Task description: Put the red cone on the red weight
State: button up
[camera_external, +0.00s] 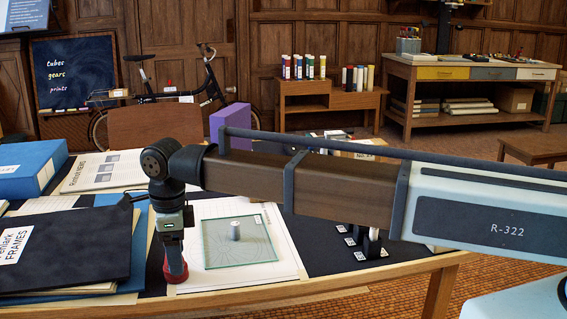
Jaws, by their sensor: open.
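My gripper (172,246) points straight down over the near left part of the drafting table, left of a glass sheet. A red object (175,272) with a wider, rounded foot stands on the table directly below it, in line with the fingers. I cannot tell whether it is the red cone, the red weight or one on the other. The fingers are open, but at this size I cannot make out whether they are around the red object or just above it. No other red cone or red weight can be made out on the table.
A small grey cylinder (235,231) stands on the glass sheet (222,258), right of my gripper. Dark folders (75,255) lie at left, with a blue box (30,168) behind. A purple block (230,122) stands at the back. Small items (372,245) are partly hidden behind my arm.

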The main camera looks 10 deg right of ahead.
notch_tip(320, 180, up, 12)
jog(key=shift+r, duration=0.15)
dwell(0.7)
